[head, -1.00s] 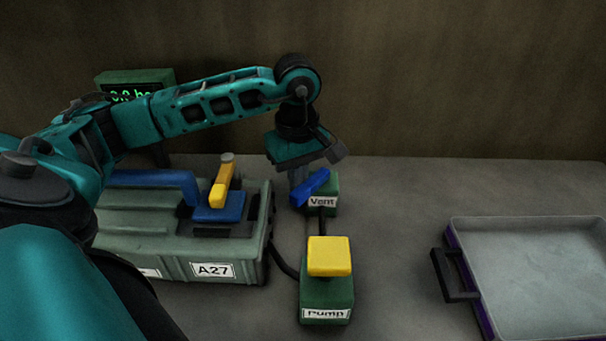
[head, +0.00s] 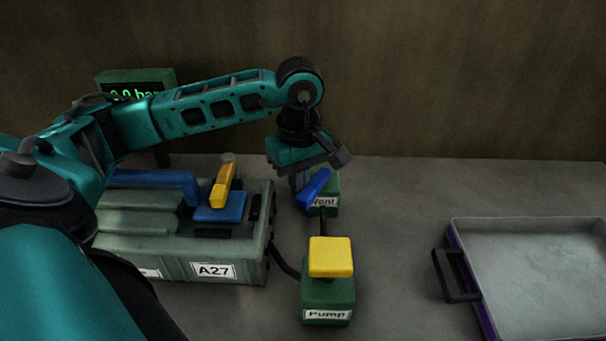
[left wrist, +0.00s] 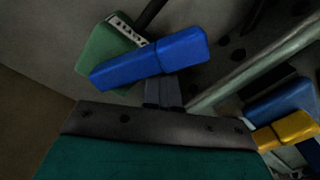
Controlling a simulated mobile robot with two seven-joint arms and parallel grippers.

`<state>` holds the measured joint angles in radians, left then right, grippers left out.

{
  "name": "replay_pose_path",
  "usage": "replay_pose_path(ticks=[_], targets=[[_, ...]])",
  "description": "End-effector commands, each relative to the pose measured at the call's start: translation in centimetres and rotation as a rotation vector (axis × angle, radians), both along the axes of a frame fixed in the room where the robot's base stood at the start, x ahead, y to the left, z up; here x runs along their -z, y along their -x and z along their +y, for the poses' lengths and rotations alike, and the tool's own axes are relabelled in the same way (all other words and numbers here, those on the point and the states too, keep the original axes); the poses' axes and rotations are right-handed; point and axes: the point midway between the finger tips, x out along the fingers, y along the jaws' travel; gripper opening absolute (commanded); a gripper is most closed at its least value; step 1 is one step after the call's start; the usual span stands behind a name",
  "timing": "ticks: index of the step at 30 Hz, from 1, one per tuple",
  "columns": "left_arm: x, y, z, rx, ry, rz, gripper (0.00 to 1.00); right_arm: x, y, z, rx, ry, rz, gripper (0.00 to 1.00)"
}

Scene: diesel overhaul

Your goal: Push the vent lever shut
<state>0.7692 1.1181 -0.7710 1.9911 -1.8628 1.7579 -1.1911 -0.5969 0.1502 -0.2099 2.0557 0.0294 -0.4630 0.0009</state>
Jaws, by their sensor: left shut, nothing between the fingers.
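The blue vent lever (head: 314,188) sits slanted on top of the green block labelled Vent (head: 325,203). My left gripper (head: 298,183) points down just left of the lever, with its fingers shut and nothing between them. In the left wrist view the lever (left wrist: 150,59) lies across the green vent block (left wrist: 103,57), and my shut fingertips (left wrist: 163,92) are right up against the lever's side or very close to it. I cannot tell whether they touch. My right gripper is out of view.
A green block labelled Pump with a yellow top (head: 330,257) stands in front. The grey case A27 (head: 180,255), with a yellow-and-blue latch (head: 221,198), is at left. A green pressure display (head: 135,83) stands behind. A tray (head: 545,270) is at right, with clear bench between.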

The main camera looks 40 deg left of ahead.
Motion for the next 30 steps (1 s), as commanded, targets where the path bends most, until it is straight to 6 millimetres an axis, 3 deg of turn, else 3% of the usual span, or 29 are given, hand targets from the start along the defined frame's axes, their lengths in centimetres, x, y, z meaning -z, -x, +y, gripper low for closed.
replay_pose_path(ticks=[1,11,30], targets=[[0.2,0.3,-1.5,0.029,0.035,0.004,0.00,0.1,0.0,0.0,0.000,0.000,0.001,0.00],[0.3,0.7,-2.7,0.030,0.033,0.006,0.00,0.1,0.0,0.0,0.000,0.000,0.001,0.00],[-0.5,0.3,-1.9,0.021,0.030,-0.011,0.00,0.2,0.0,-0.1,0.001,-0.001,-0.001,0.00]])
